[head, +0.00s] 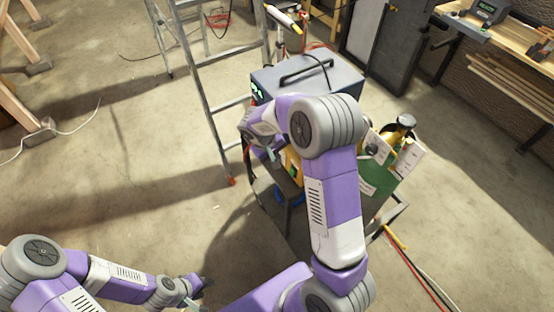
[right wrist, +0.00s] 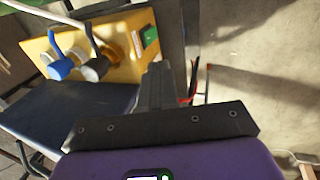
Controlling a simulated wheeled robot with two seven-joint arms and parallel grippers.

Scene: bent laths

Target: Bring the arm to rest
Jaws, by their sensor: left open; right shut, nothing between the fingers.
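My right arm reaches up the middle of the head view, bends at its elbow, and its wrist points left and down beside the grey box on the cart. My right gripper (right wrist: 158,85) is shut and empty in the right wrist view. A yellow panel (right wrist: 120,52) with a blue knob, a grey knob and a green switch shows beyond its fingers. I cannot tell whether the fingers touch anything. My left gripper (head: 197,289) is open and empty, low over the floor at the bottom left of the head view.
A grey box (head: 335,82) with a black handle stands on a cart. An aluminium ladder (head: 203,88) stands close on its left. Cables (head: 425,275) lie on the floor at the lower right. A workbench (head: 515,38) is at the upper right. Floor at the left is mostly clear.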

